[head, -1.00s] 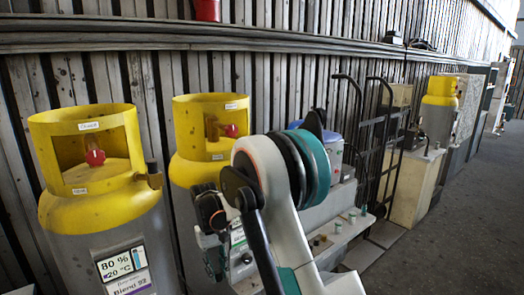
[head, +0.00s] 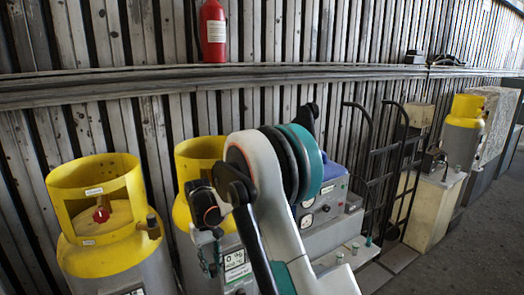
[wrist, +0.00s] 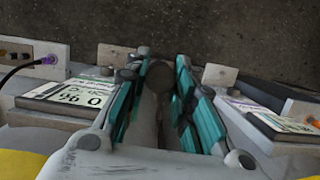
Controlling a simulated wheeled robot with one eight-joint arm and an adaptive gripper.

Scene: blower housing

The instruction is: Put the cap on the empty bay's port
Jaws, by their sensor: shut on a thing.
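My gripper (wrist: 158,88) points away from the wrist camera, its teal-padded fingers close together. A dark, round, brownish thing (wrist: 160,76), probably the cap, sits between the fingertips; its shape is partly hidden by the fingers. In the head view my gripper (head: 211,258) hangs in front of the second yellow-topped cylinder (head: 196,156), whose display (head: 235,262) reads 0 %. That display also shows upside down at left in the wrist view (wrist: 72,97). I cannot tell which port belongs to the empty bay.
Another yellow-topped cylinder (head: 95,190) stands at left. A grey machine (head: 325,212) and a black hand truck (head: 385,170) stand right of my arm. A red extinguisher (head: 213,30) hangs on the wall. Another display (wrist: 285,122) lies right of my gripper. Floor at far right is clear.

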